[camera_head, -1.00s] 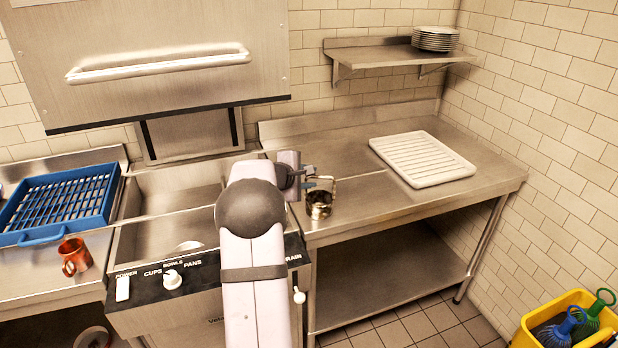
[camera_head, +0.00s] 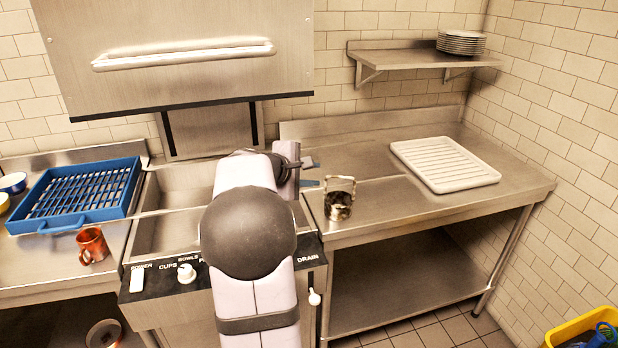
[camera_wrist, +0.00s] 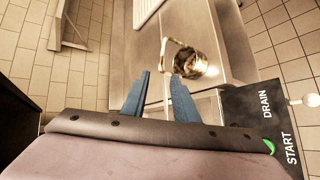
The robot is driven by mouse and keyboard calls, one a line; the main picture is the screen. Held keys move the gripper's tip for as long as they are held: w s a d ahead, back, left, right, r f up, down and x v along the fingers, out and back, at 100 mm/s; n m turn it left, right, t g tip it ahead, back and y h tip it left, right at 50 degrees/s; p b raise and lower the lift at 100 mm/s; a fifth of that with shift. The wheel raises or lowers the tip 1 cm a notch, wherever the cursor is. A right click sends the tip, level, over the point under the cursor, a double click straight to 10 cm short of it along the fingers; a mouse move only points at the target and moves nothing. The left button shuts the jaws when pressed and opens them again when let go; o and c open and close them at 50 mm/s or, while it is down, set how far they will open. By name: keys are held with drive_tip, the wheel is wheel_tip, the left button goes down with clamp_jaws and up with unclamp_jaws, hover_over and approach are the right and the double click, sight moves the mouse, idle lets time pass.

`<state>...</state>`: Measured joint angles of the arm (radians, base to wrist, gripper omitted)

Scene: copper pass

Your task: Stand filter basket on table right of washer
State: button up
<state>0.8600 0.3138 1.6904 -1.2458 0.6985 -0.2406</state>
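The filter basket (camera_head: 338,209) is a shiny metal cup with a raised handle. It stands upright on the steel table (camera_head: 370,215) right of the washer (camera_head: 180,225), near the table's front left corner. My gripper (camera_head: 317,173) is to the left of the basket's handle, with its blue fingers apart and nothing between them. In the wrist view the basket (camera_wrist: 190,66) is just beyond and to the right of the open fingers (camera_wrist: 160,75), with a gap to them.
A white ribbed tray (camera_head: 445,163) lies further back on the table. Plates (camera_head: 461,43) are stacked on a wall shelf (camera_head: 425,60). Left of the washer are a blue rack (camera_head: 85,195) and a copper mug (camera_head: 92,245). The table's middle is clear.

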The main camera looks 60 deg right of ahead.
drive_tip(key=shift+a+r, duration=0.3)
drive_tip(key=shift+a, duration=0.3)
drive_tip(key=w+a+f+t+y, duration=0.15)
drive_tip(key=a+f, duration=0.35)
drive_tip(key=a, duration=0.5)
drive_tip(key=w+a+f+m+y, duration=0.1)
drive_tip(key=w+a+f+y, duration=0.3)
drive_tip(key=a, duration=0.6)
drive_tip(key=w+a+f+t+y, duration=0.1)
drive_tip(key=a+f, duration=0.4)
drive_tip(key=a, duration=0.4)
drive_tip(key=s+a+f+g+y, duration=0.1)
drive_tip(key=s+a, duration=0.4)
drive_tip(key=a, duration=0.6)
drive_tip(key=s+a+f+m+y, duration=0.1)
drive_tip(key=s+a+f+y, duration=0.3)
drive_tip(key=a, duration=0.7)
wheel_tip(320, 180, down, 3)
drive_tip(key=shift+s+a+r+m+g, duration=0.2)
drive_tip(key=shift+s+a+m+g, duration=0.1)
drive_tip(key=shift+s+a+g, duration=0.15)
drive_tip(key=shift+y, duration=0.25)
